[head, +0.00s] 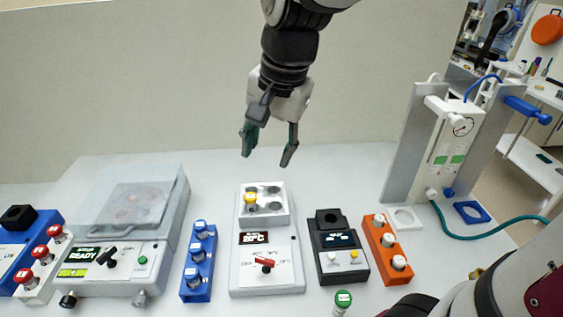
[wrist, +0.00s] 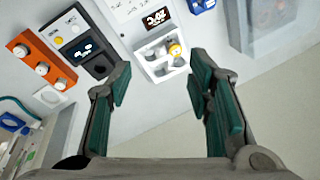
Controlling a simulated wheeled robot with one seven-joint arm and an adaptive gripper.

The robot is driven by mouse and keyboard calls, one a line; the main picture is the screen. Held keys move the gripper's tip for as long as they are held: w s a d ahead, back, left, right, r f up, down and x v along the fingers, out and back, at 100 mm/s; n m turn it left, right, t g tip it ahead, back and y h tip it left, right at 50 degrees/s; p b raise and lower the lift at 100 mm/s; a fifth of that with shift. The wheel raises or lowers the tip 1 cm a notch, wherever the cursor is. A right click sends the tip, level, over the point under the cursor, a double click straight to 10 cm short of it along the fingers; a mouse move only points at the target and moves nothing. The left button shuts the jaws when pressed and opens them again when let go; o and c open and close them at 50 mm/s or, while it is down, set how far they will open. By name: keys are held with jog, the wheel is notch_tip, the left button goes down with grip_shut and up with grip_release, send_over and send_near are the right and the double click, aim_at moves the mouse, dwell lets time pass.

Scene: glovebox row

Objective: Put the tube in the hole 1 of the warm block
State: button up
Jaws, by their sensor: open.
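My gripper (head: 268,152) is open and empty, above and behind the white unit. Its spread fingers show in the wrist view (wrist: 160,78).
A blue rack (head: 196,283) with blue caps and a lidded machine (head: 110,265) are left. A black block (head: 335,270), an orange rack (head: 379,235) with white caps, and a gauge stand (head: 448,150) with a hose are right. The bench behind the white unit is clear.

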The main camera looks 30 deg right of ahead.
jog(key=s+r+n+t, duration=0.2)
jog(key=s+n, duration=0.7)
jog(key=s, duration=0.4)
jog(key=shift+n+t+h, duration=0.4)
dwell(0.6)
